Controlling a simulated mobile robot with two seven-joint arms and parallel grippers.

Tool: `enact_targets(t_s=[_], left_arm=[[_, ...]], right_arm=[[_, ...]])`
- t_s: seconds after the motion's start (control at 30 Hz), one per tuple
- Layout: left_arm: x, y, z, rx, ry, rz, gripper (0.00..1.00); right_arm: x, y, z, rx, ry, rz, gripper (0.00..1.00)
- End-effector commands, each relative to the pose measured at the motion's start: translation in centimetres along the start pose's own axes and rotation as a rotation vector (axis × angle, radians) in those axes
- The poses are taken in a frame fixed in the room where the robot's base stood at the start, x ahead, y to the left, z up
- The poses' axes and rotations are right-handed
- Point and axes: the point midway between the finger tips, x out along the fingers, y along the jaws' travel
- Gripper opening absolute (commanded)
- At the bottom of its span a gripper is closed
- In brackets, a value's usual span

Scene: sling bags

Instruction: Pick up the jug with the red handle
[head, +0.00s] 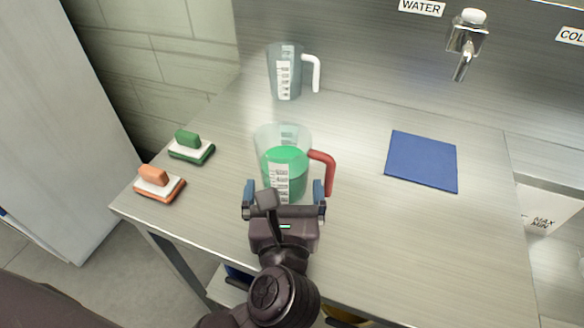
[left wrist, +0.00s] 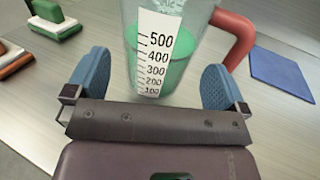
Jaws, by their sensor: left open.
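The jug with the red handle (head: 285,160) stands upright on the steel table and holds green liquid. Its red handle (head: 327,170) points to the right. My left gripper (head: 284,192) is open at the jug's near side, with one blue fingertip to each side of the jug's front. In the left wrist view, the jug (left wrist: 185,62) stands ahead between the two open fingers (left wrist: 157,85), its measuring scale facing me. The red handle (left wrist: 236,35) is above and beyond the right finger there. I cannot tell whether the fingers touch the jug. My right gripper is not in view.
A jug with a white handle (head: 286,72) stands behind. A green brush (head: 191,148) and an orange brush (head: 160,184) lie at the left. A blue mat (head: 422,161) lies at the right, below a tap (head: 466,45). The table between jug and mat is clear.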

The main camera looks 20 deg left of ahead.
Motion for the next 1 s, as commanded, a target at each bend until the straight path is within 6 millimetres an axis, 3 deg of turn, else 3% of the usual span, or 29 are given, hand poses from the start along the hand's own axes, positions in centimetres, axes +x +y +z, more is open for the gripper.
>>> enact_targets(t_s=[0.17,0.5,0.83,1.0], left_arm=[[1.0,0.0,-0.2,0.003,0.000,0.000,1.00],[5.1,0.0,-0.7,0.003,-0.001,-0.001,1.00],[5.7,0.1,-0.7,0.003,0.001,0.000,1.00],[5.6,0.1,-0.7,0.003,0.001,0.000,0.76]], right_arm=[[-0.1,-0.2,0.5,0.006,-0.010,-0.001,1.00],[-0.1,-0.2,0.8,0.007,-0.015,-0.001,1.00],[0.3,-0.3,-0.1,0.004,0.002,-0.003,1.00],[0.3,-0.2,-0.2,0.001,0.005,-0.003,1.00]])
